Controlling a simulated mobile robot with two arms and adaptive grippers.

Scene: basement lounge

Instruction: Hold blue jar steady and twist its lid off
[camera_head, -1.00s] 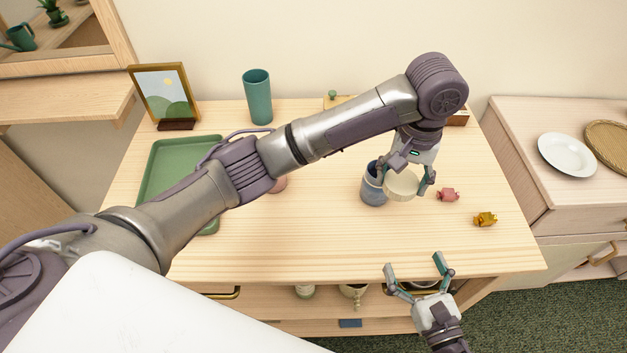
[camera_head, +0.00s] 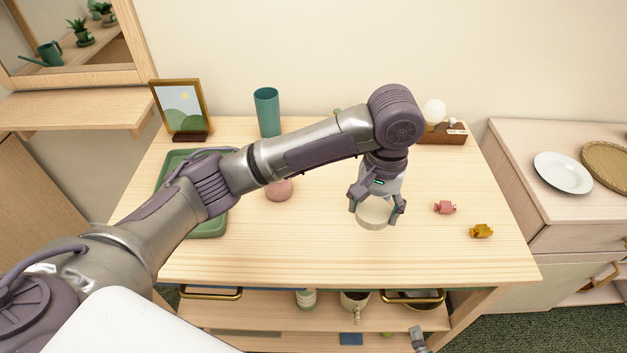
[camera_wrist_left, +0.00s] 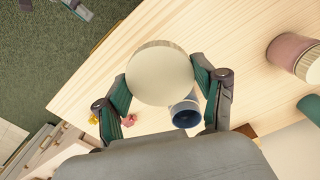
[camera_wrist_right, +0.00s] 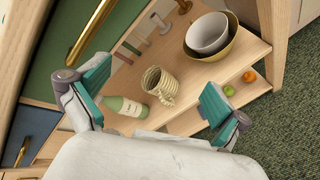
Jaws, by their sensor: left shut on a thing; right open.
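My left gripper (camera_head: 377,210) is shut on the round cream lid (camera_head: 373,215), above the table. In the left wrist view the lid (camera_wrist_left: 160,73) sits between the two fingers. The blue jar (camera_wrist_left: 186,113) shows there partly behind the lid, with its dark open mouth visible. The lid is off the jar. In the head view the jar is hidden by my left gripper and lid. My right gripper (camera_wrist_right: 157,92) is open and empty, low in front of the table's shelf; only a tip of it shows at the head view's bottom edge.
A pink jar (camera_head: 279,190) stands left of my left gripper, partly behind the arm. A green tray (camera_head: 207,227), teal cup (camera_head: 267,112) and picture frame (camera_head: 182,107) stand farther left. Pink (camera_head: 445,207) and yellow (camera_head: 481,231) wrapped candies lie right. The table's front is clear.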

